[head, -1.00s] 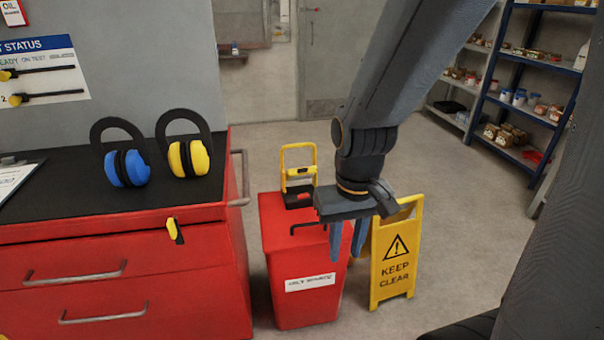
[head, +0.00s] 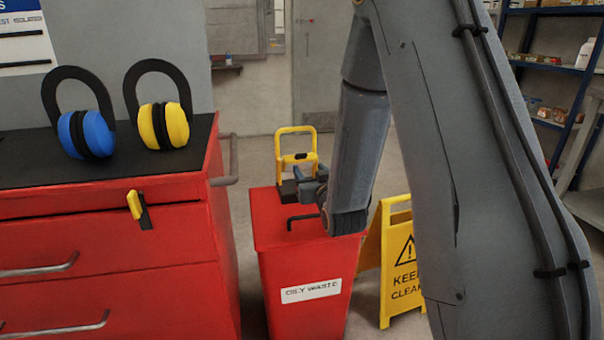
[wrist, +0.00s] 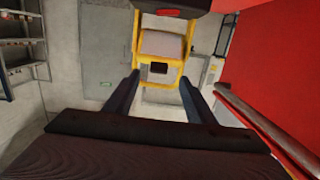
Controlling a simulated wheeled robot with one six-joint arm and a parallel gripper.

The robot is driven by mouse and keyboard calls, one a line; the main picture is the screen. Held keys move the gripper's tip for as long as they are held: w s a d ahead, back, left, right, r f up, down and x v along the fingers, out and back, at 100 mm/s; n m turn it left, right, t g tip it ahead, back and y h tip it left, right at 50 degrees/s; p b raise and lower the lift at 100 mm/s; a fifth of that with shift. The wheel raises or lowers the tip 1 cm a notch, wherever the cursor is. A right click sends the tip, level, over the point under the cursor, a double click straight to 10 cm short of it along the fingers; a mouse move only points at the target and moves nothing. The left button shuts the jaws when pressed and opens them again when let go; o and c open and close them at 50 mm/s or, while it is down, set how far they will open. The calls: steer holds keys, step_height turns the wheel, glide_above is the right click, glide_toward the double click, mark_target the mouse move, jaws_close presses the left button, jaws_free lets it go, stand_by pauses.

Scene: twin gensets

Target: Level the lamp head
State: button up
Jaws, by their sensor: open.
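A yellow-framed lamp (head: 297,143) stands at the back of the red oily waste bin's lid, with a dark block low in it. I cannot tell clearly which part is the lamp head or how it is tilted. In the wrist view the yellow frame (wrist: 172,75) with a small black piece on its crossbar shows ahead, between my finger lines. My gripper (head: 312,184) is beside the dark block, low over the lid, partly hidden by my arm. In the wrist view its two fingers (wrist: 158,84) are apart with nothing seen held; contact with the lamp cannot be told.
The red oily waste bin (head: 310,270) has a black handle on its lid. A red tool cabinet (head: 110,265) with a side rail stands at left, bearing blue and yellow ear defenders. A yellow keep-clear sign (head: 398,250) stands right of the bin. Shelving (head: 560,60) is at far right.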

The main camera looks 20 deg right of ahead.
mark_target(302, 157)
steer(key=shift+t, duration=0.5)
steer(key=shift+w+d+b, duration=0.15)
steer(key=shift+w+b, duration=0.55)
steer(key=shift+w, duration=3.5)
jaws_close()
